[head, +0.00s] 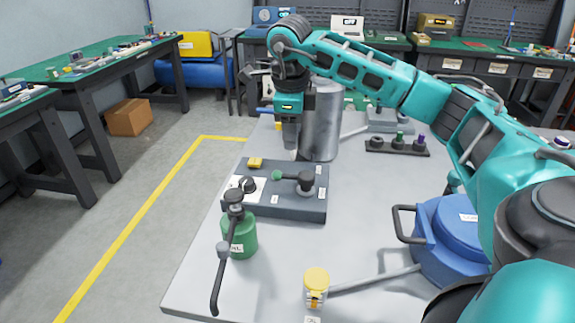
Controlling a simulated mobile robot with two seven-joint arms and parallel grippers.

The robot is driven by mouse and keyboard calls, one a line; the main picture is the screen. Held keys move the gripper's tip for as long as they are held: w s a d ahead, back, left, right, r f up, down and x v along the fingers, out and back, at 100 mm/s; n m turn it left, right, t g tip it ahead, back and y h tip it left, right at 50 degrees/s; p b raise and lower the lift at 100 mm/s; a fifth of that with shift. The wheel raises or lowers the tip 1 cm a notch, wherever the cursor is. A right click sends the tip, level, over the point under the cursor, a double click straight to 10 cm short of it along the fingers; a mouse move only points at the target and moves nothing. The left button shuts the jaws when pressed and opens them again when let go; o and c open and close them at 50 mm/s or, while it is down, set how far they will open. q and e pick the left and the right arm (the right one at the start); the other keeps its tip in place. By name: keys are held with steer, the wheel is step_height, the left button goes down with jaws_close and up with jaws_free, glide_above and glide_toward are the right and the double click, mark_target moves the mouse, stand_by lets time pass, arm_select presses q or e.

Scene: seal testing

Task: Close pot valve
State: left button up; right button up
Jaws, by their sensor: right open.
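A dark grey valve block (262,207) lies on the grey table. On it is a dark valve with a lever (291,177) that ends in a green knob (277,175) pointing left. A round gauge or dial (248,184) and a yellow part (255,162) are also on the block. A tall silver cylindrical pot (322,120) stands just behind. I cannot tell which fitting is the pot valve. My right gripper (292,150) points down over the back edge of the block, in front of the pot, apart from the lever. It is open. My left gripper is out of view.
A green bottle-like pump (237,235) with a long black handle stands at front left. A yellow-capped jar (316,288) is at the front. A blue lidded pot (448,235) is at right. A dark rack (397,146) holds small pegs. The table's middle is clear.

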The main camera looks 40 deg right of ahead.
mark_target(294, 177)
steer(key=f, duration=0.3)
steer(key=d+f, duration=0.1)
steer(key=f, duration=0.3)
steer(key=w+f+b, duration=0.1)
steer(key=f, duration=0.3)
steer(key=shift+w+d+f, duration=0.1)
steer(key=shift+d+f, duration=0.1)
steer(key=shift+d, duration=0.1)
jaws_close()
steer(key=shift+d, duration=0.1)
